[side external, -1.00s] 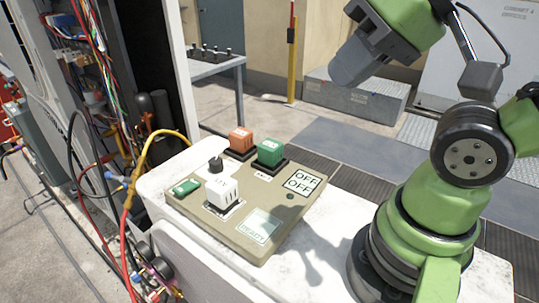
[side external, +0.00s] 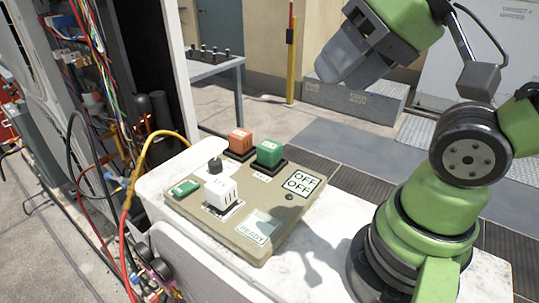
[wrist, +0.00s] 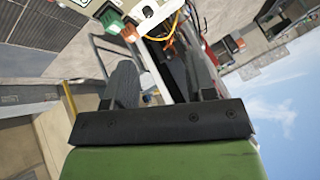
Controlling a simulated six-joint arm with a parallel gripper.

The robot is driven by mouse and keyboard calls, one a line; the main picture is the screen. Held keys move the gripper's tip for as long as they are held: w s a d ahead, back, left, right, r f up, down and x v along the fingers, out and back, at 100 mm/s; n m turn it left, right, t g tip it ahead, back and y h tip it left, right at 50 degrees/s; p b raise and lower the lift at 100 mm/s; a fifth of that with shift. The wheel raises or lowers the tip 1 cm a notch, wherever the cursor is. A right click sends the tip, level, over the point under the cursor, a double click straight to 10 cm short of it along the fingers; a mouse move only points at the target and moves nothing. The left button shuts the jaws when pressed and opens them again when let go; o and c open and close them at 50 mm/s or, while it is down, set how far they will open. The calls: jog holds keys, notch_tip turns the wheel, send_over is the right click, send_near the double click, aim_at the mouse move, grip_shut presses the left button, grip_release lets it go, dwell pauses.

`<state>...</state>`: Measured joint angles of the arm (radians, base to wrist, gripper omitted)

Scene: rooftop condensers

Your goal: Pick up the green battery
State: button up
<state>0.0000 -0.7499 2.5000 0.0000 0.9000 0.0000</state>
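The green battery (side external: 270,152) is a green block standing upright in a dark holder at the back edge of the beige panel (side external: 285,215). An orange block (side external: 240,141) stands just left of it. In the wrist view the green battery (wrist: 112,20) shows near the top, with the orange block (wrist: 130,34) beside it. My gripper (side external: 335,72) is up and to the right of the green battery, well apart from it. In the wrist view my gripper (wrist: 160,78) has its two fingers spread, with nothing held between them.
The panel also bears a white block (side external: 222,193), a black knob (side external: 215,165) and a flat green piece (side external: 185,188). An open cabinet with coloured wires and hoses stands at the left. A grey table (side external: 215,66) is behind. The air above the panel is clear.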

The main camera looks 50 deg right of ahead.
jog(key=o, duration=0.4)
jog(key=shift+o, duration=0.2)
jog(key=shift+w, duration=0.1)
jog(key=n+g+h, duration=0.2)
jog(key=n+g, duration=0.2)
jog(key=g, duration=0.2)
send_over(270, 145)
jog(key=f, duration=1)
jog(key=s+f, duration=0.1)
jog(key=f, duration=0.9)
jog(key=shift+w+d+f, duration=0.2)
jog(key=shift+w+f, duration=0.1)
jog(key=shift+w, duration=0.1)
jog(key=shift+w+a+f, duration=0.1)
jog(key=shift+w+f, duration=0.05)
jog(key=shift+f, duration=1.3)
jog(key=shift+w+a+f, duration=0.1)
jog(key=shift+f, duration=1.3)
